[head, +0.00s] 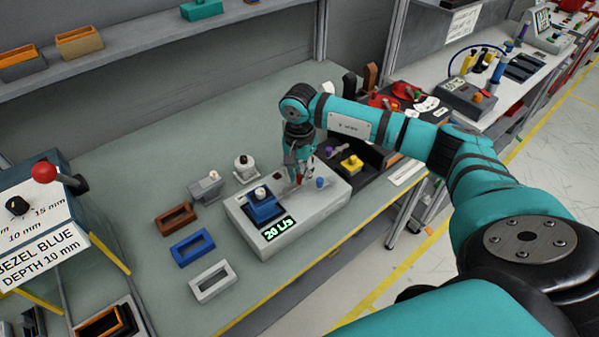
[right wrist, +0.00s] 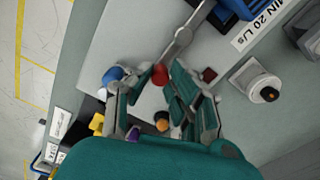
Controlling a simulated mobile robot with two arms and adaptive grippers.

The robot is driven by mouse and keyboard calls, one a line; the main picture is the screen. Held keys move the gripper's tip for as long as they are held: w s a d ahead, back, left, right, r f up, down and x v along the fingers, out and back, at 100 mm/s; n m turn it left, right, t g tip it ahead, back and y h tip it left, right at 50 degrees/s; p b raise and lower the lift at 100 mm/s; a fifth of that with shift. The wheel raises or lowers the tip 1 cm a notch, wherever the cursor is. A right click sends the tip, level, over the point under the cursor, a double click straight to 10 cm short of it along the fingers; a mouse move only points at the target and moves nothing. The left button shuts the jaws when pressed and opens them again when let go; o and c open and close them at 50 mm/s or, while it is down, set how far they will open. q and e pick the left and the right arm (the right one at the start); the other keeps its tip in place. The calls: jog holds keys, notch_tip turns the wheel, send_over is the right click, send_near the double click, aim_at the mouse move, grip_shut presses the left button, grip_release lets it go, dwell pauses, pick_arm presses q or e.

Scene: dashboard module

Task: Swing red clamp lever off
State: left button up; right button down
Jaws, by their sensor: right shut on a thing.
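The clamp lever is a grey metal bar (right wrist: 181,43) with a red end (right wrist: 159,74), seen in the right wrist view. It lies over the pale test fixture (head: 290,237), beside the blue module (head: 264,208). My right gripper (head: 299,181) reaches down to the fixture's right half in the head view. In the right wrist view its fingertips (right wrist: 160,76) are closed on the lever's red end. The fingers partly hide the lever in the head view. My left gripper is not in view.
A blue knob (head: 320,183) sits on the fixture right of the gripper. Brown (head: 176,219), blue (head: 192,247) and white (head: 212,281) bezels lie left of the fixture. A dark tray (head: 352,150) stands behind right. The green bench is clear between these.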

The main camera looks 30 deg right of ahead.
jog(key=shift+s+f+m+b, duration=0.1)
jog(key=shift+s+m+b, duration=0.2)
jog(key=shift+m+b, duration=0.35)
jog(key=shift+s+f+m+b, duration=0.1)
jog(key=shift+s+m+b, duration=0.15)
jog(key=shift+m+b, duration=0.4)
jog(key=m+b, duration=0.1)
jog(key=m, duration=0.1)
jog(key=s+m+b, duration=0.1)
jog(key=s+a+m+b, duration=0.1)
jog(key=m, duration=0.1)
jog(key=shift+m, duration=0.3)
jog(key=m+b, duration=0.1)
jog(key=m, duration=0.1)
jog(key=s+a+m+b, duration=0.1)
jog(key=m, duration=0.1)
jog(key=shift+s+a+m+b, duration=0.1)
jog(key=shift+a+m+b, duration=0.05)
jog(key=shift+m+b, duration=0.15)
jog(key=shift+s+a+r+m+b, duration=0.1)
jog(key=shift+a+m+b, duration=0.25)
jog(key=shift+m, duration=0.5)
jog(key=shift+s+a+r+m+b, duration=0.1)
jog(key=shift+a+m+b, duration=0.25)
jog(key=shift+m, duration=0.45)
jog(key=shift+s+a+m+b, duration=0.1)
jog(key=shift+a+m+b, duration=0.2)
jog(key=shift+m, duration=0.55)
jog(key=c, duration=1.2)
grip_release()
